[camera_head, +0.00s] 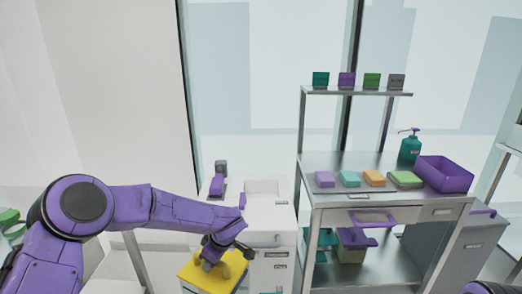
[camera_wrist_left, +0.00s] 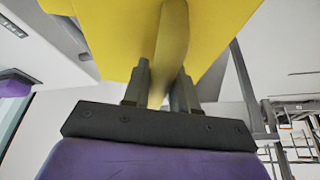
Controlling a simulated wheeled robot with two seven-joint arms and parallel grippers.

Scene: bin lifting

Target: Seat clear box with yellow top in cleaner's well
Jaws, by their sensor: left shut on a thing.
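The box's yellow top (camera_head: 222,276) shows at the lower middle of the head view, in front of the white cleaner; its clear sides are hidden or out of frame there. My left gripper (camera_head: 210,261) reaches down onto the yellow top. In the left wrist view, the two fingers of my left gripper (camera_wrist_left: 165,88) are shut on the upright yellow handle (camera_wrist_left: 173,40) of the top. The white cleaner (camera_head: 268,215) stands behind and to the right of the box, with a pale recess, likely its well (camera_head: 263,188), in its upper face. My right gripper is out of view.
A metal cart (camera_head: 330,162) stands right of the cleaner, holding coloured blocks, a purple bin (camera_head: 444,174) and a teal pump bottle (camera_head: 410,148). A purple device (camera_head: 217,184) stands at the cleaner's left rear. A grey cabinet (camera_head: 470,245) is at the right.

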